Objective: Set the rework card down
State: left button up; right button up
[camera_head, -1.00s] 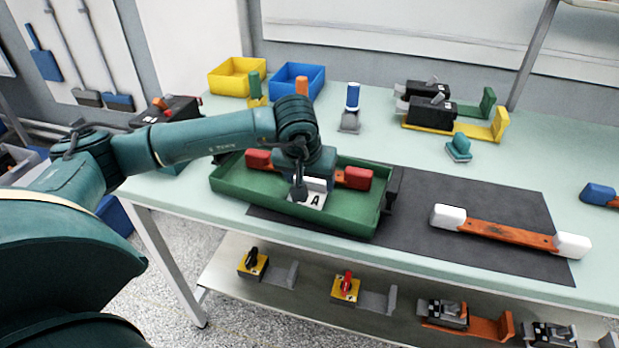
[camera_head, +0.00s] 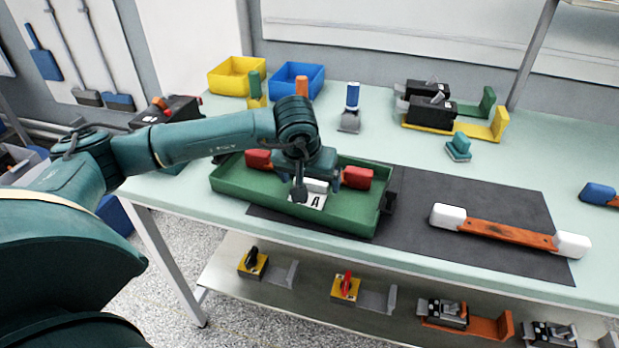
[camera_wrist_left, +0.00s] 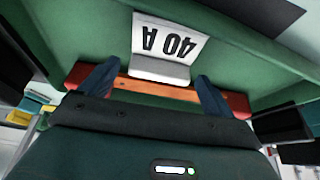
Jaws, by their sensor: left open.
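The white rework card (camera_head: 314,201), with a large black "A" showing, is in the green tray (camera_head: 347,221) on the table. In the left wrist view the card (camera_wrist_left: 168,40) reads "40 A" upside down and has a white block-like foot. My left gripper (camera_head: 318,185) is open over the tray. In the left wrist view its two fingers (camera_wrist_left: 152,85) stand on either side of the card's foot, apart from it. An orange bar with red ends (camera_head: 357,178) lies in the tray behind the card, partly hidden by my gripper. My right gripper is not in view.
A dark mat (camera_head: 420,205) lies partly under the tray. An orange bar with white ends (camera_head: 505,234) lies on it at the right. Yellow (camera_head: 238,76) and blue (camera_head: 298,80) bins and breaker fixtures (camera_head: 447,112) stand at the back.

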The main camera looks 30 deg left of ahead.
pick_arm(q)
jog(key=v, duration=1.2)
jog(key=shift+s, duration=0.1)
